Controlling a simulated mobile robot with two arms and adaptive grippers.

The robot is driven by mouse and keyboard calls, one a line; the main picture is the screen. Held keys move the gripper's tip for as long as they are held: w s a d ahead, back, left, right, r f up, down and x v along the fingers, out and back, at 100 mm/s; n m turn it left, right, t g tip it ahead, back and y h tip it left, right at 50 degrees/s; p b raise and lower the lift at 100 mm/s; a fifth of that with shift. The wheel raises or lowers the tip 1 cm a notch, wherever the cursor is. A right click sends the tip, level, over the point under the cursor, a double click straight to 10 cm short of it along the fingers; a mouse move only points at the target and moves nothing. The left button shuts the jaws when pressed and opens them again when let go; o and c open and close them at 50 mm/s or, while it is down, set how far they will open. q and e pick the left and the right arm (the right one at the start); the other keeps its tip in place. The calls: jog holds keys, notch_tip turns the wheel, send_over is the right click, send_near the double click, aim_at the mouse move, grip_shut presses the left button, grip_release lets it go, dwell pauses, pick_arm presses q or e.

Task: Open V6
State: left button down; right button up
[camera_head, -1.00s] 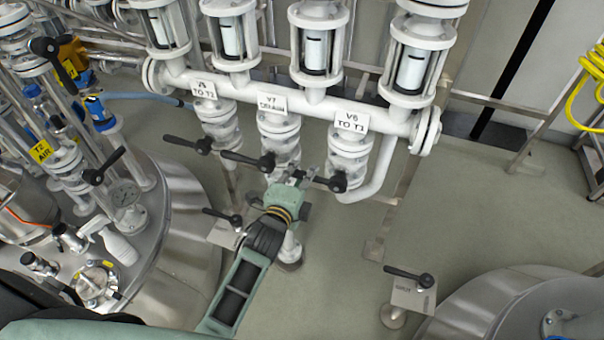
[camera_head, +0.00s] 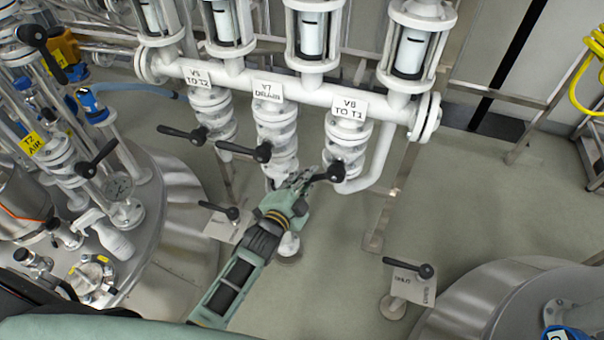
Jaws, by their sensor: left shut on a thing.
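The V6 valve (camera_head: 345,145) is at the right end of the white manifold, under a white label that seems to read "V6 TO T1" (camera_head: 348,107). Its black lever handle (camera_head: 334,172) points left and slightly toward me from its hub. My left gripper (camera_head: 312,179) is at the handle's left part, shut on it; the fingers hide the handle's outer end. My right gripper is not in view.
The V7 drain handle (camera_head: 250,151) is close to the left of my gripper, and the V5 handle (camera_head: 188,134) is farther left. A lower black handle (camera_head: 222,210) stands left of my arm. Another floor-stand handle (camera_head: 412,267) is at lower right. Open floor lies to the right.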

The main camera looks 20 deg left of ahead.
pick_arm(q)
jog(key=d+f+n+t+h+b, duration=0.1)
jog(key=d+f+n+b, duration=0.4)
jog(key=d+n, duration=0.3)
jog(key=shift+s+d+n+h, duration=0.15)
jog(key=shift+s+n+h, duration=0.3)
jog(key=shift+n, duration=0.45)
jog(key=c, duration=2)
grip_release()
jog(key=shift+c, duration=0.2)
jog(key=o, duration=0.4)
jog(key=shift+r+t+y, duration=0.25)
jog(key=shift+t, duration=0.05)
jog(key=shift+w+r, duration=0.1)
